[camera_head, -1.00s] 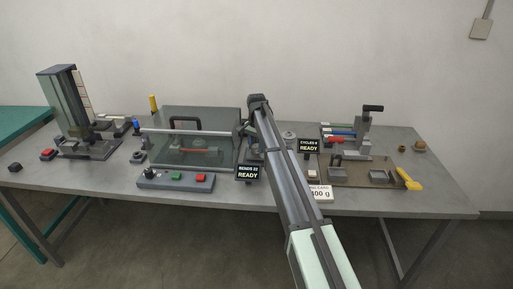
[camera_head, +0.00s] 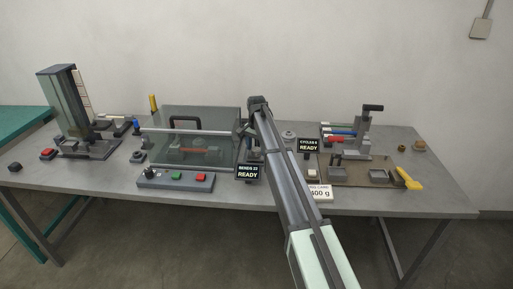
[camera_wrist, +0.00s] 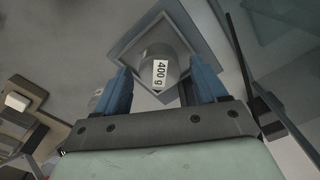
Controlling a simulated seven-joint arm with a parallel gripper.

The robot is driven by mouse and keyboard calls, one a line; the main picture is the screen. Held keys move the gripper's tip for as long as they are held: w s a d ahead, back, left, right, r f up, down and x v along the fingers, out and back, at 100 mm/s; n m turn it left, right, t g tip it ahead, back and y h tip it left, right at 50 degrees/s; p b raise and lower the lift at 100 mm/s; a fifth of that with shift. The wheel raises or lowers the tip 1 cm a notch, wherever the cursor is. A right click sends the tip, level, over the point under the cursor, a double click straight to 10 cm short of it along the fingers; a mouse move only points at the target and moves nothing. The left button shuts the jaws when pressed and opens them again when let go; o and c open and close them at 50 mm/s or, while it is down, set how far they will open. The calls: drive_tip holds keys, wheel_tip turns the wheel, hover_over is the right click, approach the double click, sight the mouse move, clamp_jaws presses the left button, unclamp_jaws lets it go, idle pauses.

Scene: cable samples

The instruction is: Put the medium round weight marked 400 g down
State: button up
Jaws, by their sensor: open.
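The round grey weight (camera_wrist: 155,68) with its white "400 g" label stands on a square grey tray-like base (camera_wrist: 128,48) in the wrist view. My gripper (camera_wrist: 160,72) is open, with one blue finger on each side of the weight. The finger tips are beside it; whether they touch it I cannot tell. In the head view, my arm hides most of the area around the gripper, and I cannot make out the labelled weight there. A round grey thing (camera_head: 289,135) shows just right of my arm.
A clear-covered bending rig (camera_head: 215,157) stands left of my arm, with a button box (camera_head: 176,180) in front. A "READY" display (camera_head: 248,172) is close to my arm. A white "400 g" card (camera_head: 320,193) and a brown board (camera_head: 345,182) lie to the right.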

sight(257, 149)
wheel_tip(257, 149, up, 12)
idle(0.6)
drive_tip(key=shift+r, duration=0.15)
